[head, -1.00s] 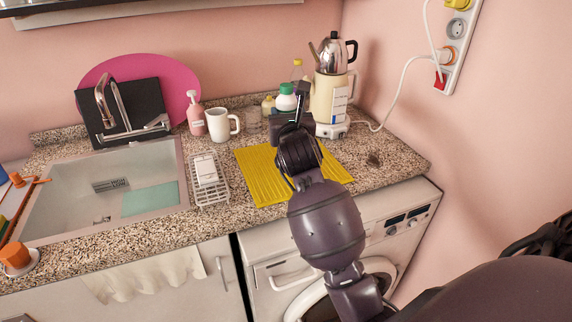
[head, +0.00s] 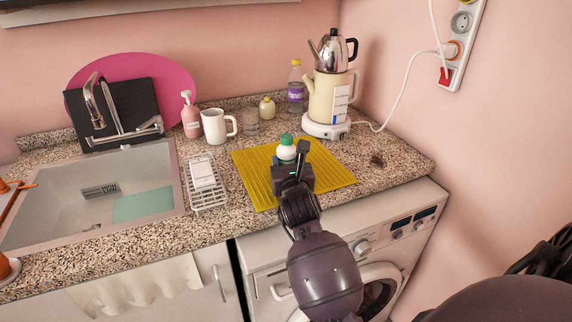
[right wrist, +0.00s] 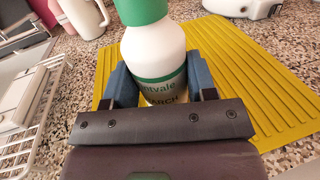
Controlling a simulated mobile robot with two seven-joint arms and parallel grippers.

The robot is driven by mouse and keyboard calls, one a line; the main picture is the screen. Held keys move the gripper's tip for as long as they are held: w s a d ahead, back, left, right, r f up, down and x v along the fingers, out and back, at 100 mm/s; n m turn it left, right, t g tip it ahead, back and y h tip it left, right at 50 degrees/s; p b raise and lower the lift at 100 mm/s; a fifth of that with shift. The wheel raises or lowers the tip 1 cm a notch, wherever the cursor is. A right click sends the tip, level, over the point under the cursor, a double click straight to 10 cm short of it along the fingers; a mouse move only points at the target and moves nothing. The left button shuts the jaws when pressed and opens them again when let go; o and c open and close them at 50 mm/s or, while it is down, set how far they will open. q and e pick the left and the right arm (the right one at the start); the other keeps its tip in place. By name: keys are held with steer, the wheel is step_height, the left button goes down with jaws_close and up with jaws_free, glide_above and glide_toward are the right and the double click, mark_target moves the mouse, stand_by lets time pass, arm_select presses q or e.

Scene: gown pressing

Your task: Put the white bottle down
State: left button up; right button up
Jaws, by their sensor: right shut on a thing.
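The white bottle (right wrist: 155,55) has a green cap and a green label band. In the right wrist view it stands upright between the two fingers of my right gripper (right wrist: 158,85), which is shut on it. In the head view the bottle (head: 286,149) shows above my right gripper (head: 292,168), over the yellow ribbed mat (head: 335,174). The gripper hides its lower part, so I cannot tell whether its base touches the mat. My left gripper is not in view.
A kettle (head: 329,95) on a white base and a purple-labelled bottle (head: 295,92) stand behind the mat. A white mug (head: 215,127), a pink soap bottle (head: 191,118) and a wire rack (head: 206,184) are to the left, beside the sink (head: 50,205). The mat's right side is clear.

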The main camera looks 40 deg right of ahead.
steer(key=shift+r, duration=0.15)
steer(key=shift+f, duration=0.25)
steer(key=o, duration=1)
steer(key=shift+r, duration=0.15)
steer(key=shift+s+a, duration=0.1)
steer(key=shift+s, duration=0.15)
steer(key=shift+p+v, duration=0.35)
steer(key=shift+v, duration=3.2)
